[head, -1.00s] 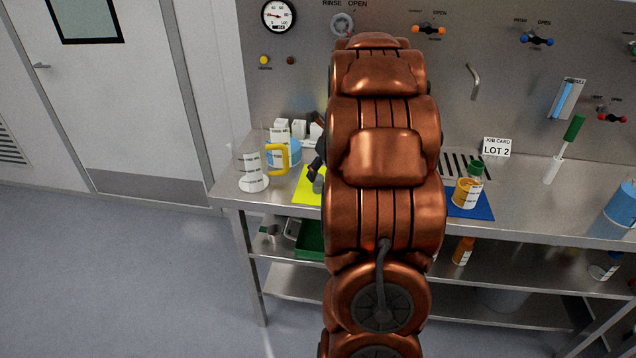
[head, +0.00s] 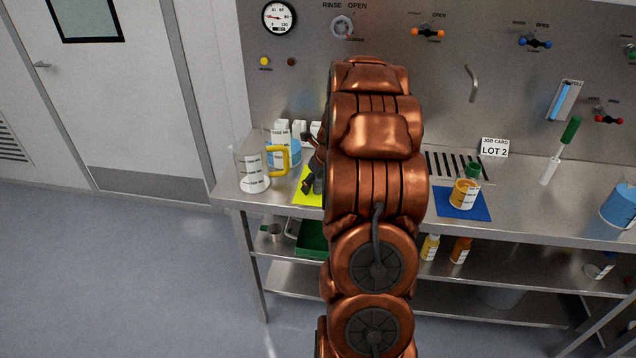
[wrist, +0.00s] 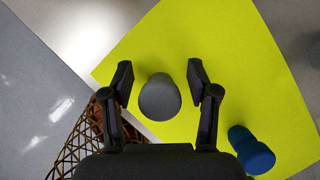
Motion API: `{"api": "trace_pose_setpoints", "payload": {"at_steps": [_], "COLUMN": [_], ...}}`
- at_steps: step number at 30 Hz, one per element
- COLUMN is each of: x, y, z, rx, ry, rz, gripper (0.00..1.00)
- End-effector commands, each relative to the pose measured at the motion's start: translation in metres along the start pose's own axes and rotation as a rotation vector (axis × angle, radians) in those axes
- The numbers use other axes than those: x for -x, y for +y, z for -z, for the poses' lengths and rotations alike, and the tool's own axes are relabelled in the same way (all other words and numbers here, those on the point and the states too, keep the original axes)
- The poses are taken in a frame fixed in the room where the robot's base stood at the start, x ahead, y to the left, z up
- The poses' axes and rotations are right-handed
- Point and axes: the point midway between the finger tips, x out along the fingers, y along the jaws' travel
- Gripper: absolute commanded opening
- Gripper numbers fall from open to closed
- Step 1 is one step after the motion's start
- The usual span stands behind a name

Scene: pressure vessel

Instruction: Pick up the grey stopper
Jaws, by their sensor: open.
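The grey stopper (wrist: 159,97) stands on the yellow mat (wrist: 225,65) and is seen from above in the wrist view. My gripper (wrist: 159,82) is open, with one finger to the left and one to the right of the stopper. Gaps show between it and both fingers. In the head view my gripper (head: 308,165) is over the yellow mat (head: 305,200) on the bench, partly hidden by my copper arm. I cannot clearly make out the stopper there.
A clear jug (head: 252,165) with a yellow handle stands left of the mat. The bench edge is close by.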

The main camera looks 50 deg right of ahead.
Motion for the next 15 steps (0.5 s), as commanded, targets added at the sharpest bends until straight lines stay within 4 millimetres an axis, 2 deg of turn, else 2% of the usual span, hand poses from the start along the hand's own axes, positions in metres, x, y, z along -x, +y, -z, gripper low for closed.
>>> {"api": "trace_pose_setpoints", "payload": {"at_steps": [4, 15], "x": [0.0003, 0.0006], "y": [0.0, 0.0], "z": [-0.0002, -0.0002], "rx": [0.001, 0.001], "ry": [-0.001, 0.0], "rz": [0.0, 0.0], "gripper": [0.58, 0.2]}}
